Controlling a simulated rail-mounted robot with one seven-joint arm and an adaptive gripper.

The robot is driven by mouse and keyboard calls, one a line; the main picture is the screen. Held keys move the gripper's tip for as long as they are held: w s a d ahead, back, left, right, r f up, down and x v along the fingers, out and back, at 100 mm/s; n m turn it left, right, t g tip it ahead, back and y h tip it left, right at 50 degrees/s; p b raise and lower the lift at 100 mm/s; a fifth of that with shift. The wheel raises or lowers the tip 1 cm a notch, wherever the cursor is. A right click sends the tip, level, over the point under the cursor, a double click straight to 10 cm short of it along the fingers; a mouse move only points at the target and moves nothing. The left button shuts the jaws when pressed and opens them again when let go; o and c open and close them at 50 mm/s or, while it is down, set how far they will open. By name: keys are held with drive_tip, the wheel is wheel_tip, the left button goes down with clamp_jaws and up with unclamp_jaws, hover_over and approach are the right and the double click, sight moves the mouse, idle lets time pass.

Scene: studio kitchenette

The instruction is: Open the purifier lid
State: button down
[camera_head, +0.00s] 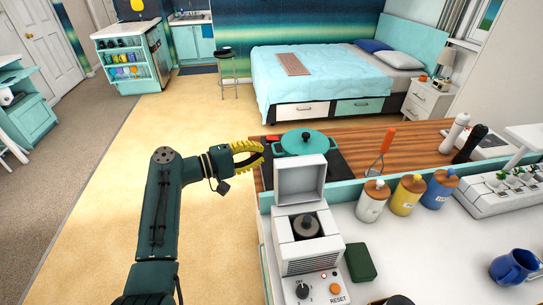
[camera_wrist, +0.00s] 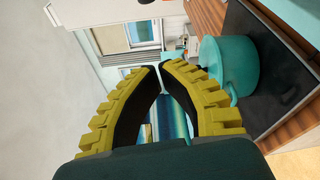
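The purifier (camera_head: 312,258) is a white box on the right-hand counter, with a dark knob and an orange button on its front. Its square lid (camera_head: 301,182) stands upright, hinged up at the back, so the top is uncovered and a dark round part (camera_head: 305,227) shows inside. My gripper (camera_head: 262,150) is left of the raised lid, apart from it, and points right. Its yellow fingers curve in so that their tips come together in the wrist view (camera_wrist: 160,68), with an empty space between the finger bases. It holds nothing. The purifier cannot be made out in the wrist view.
A teal pot (camera_head: 306,143) stands on a black hob just beyond the lid; it also shows in the wrist view (camera_wrist: 228,62). White, yellow (camera_head: 408,196) and blue jars stand right of the purifier. A green block (camera_head: 360,262) lies beside it. Open floor is to the left.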

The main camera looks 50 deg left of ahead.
sight(298, 177)
drive_tip(key=b+x, duration=0.7)
drive_tip(key=x, duration=0.2)
drive_tip(key=s+d+p, duration=0.1)
drive_tip(key=p, duration=0.1)
drive_tip(key=s+d+p, duration=0.1)
drive_tip(key=d+p, duration=0.1)
drive_tip(key=p, duration=0.1)
drive_tip(key=shift+s+d+r+p, duration=0.1)
drive_tip(key=shift+s+r+p, duration=0.2)
drive_tip(key=shift+s+r, duration=0.1)
